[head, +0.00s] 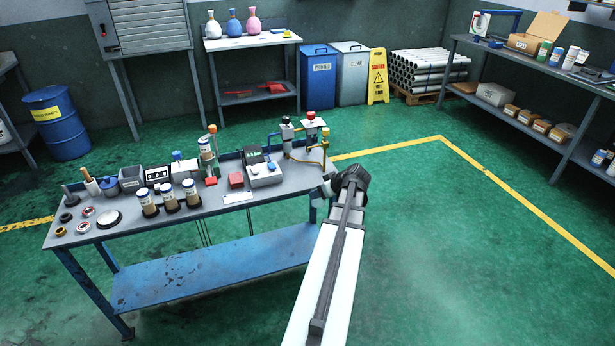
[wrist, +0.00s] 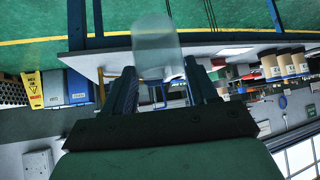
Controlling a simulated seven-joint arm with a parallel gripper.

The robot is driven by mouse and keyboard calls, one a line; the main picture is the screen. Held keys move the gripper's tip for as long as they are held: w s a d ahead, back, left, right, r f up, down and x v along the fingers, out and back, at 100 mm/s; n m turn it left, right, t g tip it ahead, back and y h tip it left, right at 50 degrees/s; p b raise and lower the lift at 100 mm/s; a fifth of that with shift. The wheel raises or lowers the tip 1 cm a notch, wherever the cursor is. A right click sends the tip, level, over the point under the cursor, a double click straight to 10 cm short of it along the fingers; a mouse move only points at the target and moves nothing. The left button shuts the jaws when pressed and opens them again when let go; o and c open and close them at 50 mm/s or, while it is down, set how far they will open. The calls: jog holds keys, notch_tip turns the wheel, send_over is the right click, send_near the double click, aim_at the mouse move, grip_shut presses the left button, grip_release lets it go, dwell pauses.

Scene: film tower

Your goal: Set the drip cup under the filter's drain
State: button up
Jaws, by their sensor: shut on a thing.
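My gripper (wrist: 161,78) is shut on a clear, pale drip cup (wrist: 157,45), seen between the two fingers in the wrist view. In the head view my gripper (head: 327,188) is just off the right end of the workbench, near its front corner. What looks like the filter assembly (head: 310,124), with a red top, a white plate and pipes, stands at the bench's back right corner. A brass-coloured pipe (head: 324,148) hangs down at its right side. The drain outlet itself is too small to tell.
Shelves (head: 565,150) stand far right. The green floor right of the bench is clear.

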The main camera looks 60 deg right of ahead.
jog(key=shift+w+d+f+m+g+h, duration=0.35)
jog(key=shift+w+d+m, duration=0.3)
jog(key=shift+w+d, duration=1.7)
jog(key=shift+w+d+f+m+g+h, duration=0.25)
jog(key=shift+w+d+m+h, duration=0.3)
jog(key=shift+w+d, duration=1.85)
jog(key=shift+w+d+f+m+g+h, duration=0.2)
jog(key=shift+w+d+f+m+h, duration=0.35)
jog(key=shift+w+d, duration=1.8)
jog(key=shift+s+d, duration=0.9)
jog(key=o, duration=1.1)
jog(key=shift+r, duration=0.2)
jog(key=v, duration=1.2)
